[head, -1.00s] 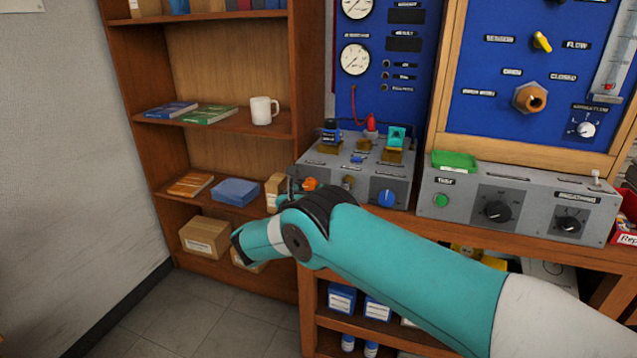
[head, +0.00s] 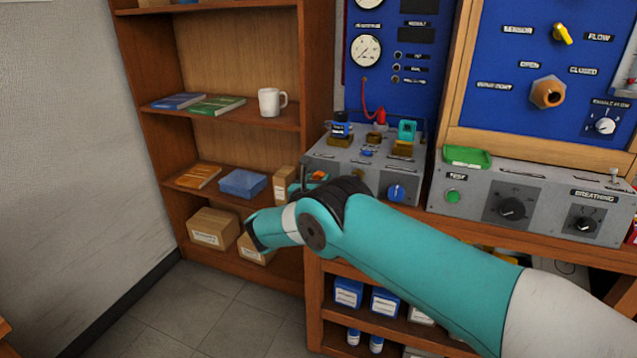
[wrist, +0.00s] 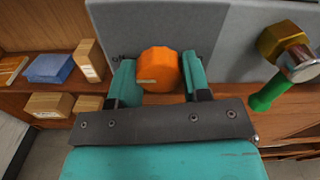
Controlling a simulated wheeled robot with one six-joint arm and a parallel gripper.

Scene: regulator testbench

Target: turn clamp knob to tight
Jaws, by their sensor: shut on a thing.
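The clamp knob is an orange, faceted knob (wrist: 158,70) on the grey front face of a box, in the middle of the wrist view. My gripper (wrist: 157,80) has its two teal fingers on the left and right sides of the knob and is shut on it. In the head view a small bit of the orange knob (head: 319,176) shows above my wrist. A short pale mark shows on the knob's face in the wrist view.
A brass fitting (wrist: 285,42) with a green-handled part (wrist: 270,93) sits right of my gripper. The grey box (head: 345,160) carries a blue knob (head: 397,192). A wooden shelf (head: 215,115) with books, boxes and a white mug (head: 271,102) stands to the left.

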